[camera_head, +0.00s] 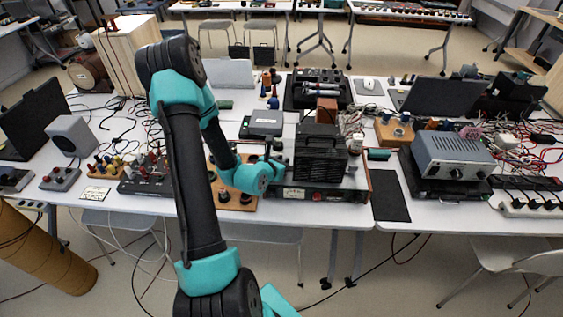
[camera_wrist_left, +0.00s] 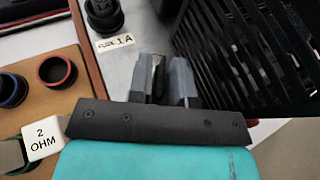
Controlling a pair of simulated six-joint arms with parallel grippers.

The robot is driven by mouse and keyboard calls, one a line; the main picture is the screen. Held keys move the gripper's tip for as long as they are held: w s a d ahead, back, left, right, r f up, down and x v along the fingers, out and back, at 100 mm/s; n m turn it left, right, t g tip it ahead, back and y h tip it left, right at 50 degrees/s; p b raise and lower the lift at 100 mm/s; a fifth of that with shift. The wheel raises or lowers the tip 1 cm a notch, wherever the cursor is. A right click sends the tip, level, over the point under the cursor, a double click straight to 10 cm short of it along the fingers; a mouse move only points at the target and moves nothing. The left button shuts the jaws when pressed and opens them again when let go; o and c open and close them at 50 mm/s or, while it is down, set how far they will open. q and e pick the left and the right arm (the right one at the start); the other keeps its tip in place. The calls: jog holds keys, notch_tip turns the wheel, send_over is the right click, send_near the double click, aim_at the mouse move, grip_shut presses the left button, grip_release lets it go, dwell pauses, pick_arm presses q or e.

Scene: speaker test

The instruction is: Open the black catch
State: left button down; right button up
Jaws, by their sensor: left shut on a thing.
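The black vented box (camera_head: 320,145) stands on a flat black unit at the middle of the table. My left gripper (camera_head: 279,160) is at the left side of this box, partly hidden behind my teal wrist. In the left wrist view the two grey fingers (camera_wrist_left: 163,75) are close together beside the box's slatted side (camera_wrist_left: 240,50). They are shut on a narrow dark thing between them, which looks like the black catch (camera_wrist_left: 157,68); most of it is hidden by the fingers. My right gripper is in neither view.
A wooden board (camera_wrist_left: 85,85) with round terminals lies just left of the fingers, with a white "2 OHM" label (camera_wrist_left: 42,141). A grey instrument (camera_head: 452,155) stands at the right. A black mat (camera_head: 390,195) lies right of the box.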

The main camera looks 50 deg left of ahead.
pick_arm(q)
jog(key=shift+n+g+y, duration=0.3)
jog(key=shift+n+y, duration=0.4)
jog(key=shift+y, duration=0.1)
jog(key=c, duration=1.2)
grip_release()
